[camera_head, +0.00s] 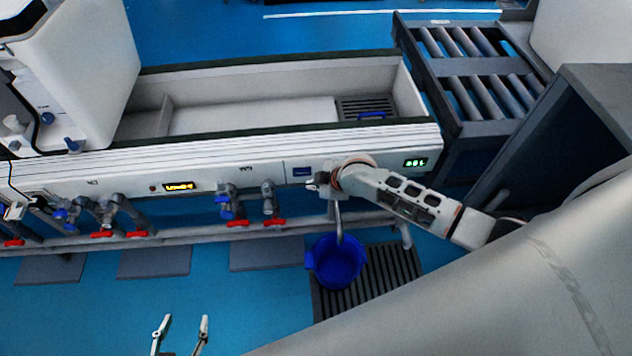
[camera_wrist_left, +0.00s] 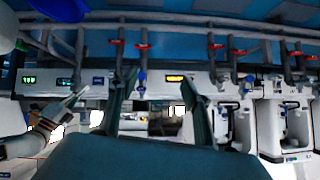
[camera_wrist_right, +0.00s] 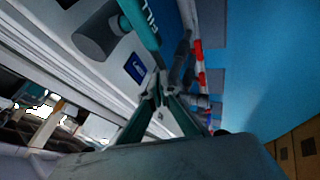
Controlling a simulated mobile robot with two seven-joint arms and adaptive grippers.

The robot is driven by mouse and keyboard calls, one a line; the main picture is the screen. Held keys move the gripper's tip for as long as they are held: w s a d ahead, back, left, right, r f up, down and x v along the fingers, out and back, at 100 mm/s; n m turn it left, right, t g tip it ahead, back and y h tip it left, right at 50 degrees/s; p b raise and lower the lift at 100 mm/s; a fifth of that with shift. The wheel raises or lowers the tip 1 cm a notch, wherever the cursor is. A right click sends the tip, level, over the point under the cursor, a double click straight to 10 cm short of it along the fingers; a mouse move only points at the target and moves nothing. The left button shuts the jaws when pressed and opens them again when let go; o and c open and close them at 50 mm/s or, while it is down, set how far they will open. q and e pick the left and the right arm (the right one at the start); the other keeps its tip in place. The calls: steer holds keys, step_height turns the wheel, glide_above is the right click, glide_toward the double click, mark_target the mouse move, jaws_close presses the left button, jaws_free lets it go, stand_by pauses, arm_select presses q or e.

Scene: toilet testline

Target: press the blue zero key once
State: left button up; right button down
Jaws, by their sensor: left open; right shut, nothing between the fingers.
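A small dark blue rectangle (camera_head: 302,172), which may be the blue zero key, sits on the white front panel (camera_head: 240,176). Its marking is too small to read. It also shows in the right wrist view (camera_wrist_right: 136,69) and the left wrist view (camera_wrist_left: 98,80). My right gripper (camera_head: 317,184) is shut and empty, just right of and slightly below the blue rectangle in the head view. Its fingertips (camera_wrist_right: 160,92) show close to the rectangle; I cannot tell whether they touch the panel. My left gripper (camera_head: 181,326) is open and empty, low over the floor, away from the panel.
A green display (camera_head: 416,162) and a yellow display (camera_head: 180,186) are on the panel. Pipes with red-handled valves (camera_head: 238,223) run below. A blue bucket (camera_head: 337,262) stands under my right arm, by a floor grate (camera_head: 385,283). A roller conveyor (camera_head: 470,75) stands at the right.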

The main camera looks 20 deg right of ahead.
mark_target(302, 172)
arm_select(q)
steer(key=b, duration=0.1)
steer(key=w+b, duration=0.1)
steer(key=b, duration=0.1)
steer(key=shift+w+d+r, duration=0.25)
steer(key=shift+d, duration=0.15)
arm_select(e)
steer(key=w+f, duration=0.3)
steer(key=w, duration=0.3)
steer(key=shift+w+f, duration=0.25)
steer(key=shift+f, duration=0.15)
arm_select(q)
steer(key=shift+f, duration=0.1)
